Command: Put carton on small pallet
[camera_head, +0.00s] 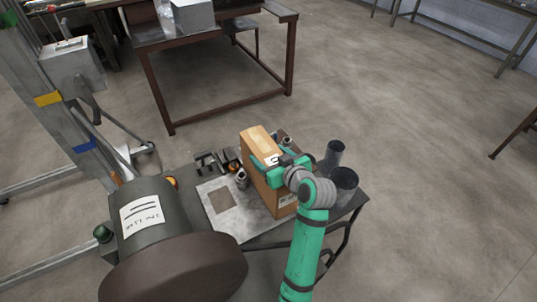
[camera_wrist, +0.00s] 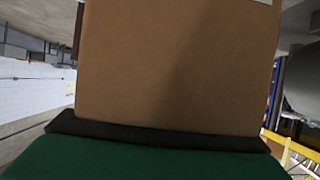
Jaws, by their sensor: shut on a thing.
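The carton (camera_head: 257,141) is a tall brown cardboard box with tape on top and a printed label low on its side. It stands upright, on or just above the small work table (camera_head: 270,236); I cannot tell whether it touches. My gripper (camera_head: 271,163) is shut on the carton near its top, from the right. In the wrist view the carton (camera_wrist: 180,65) fills the middle, right against the dark finger pad (camera_wrist: 155,137). The carton hides part of the table behind it. I cannot make out a small pallet in either view.
A large drum-shaped machine (camera_head: 165,235) blocks the left front. Open floor (camera_head: 420,150) lies to the right.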

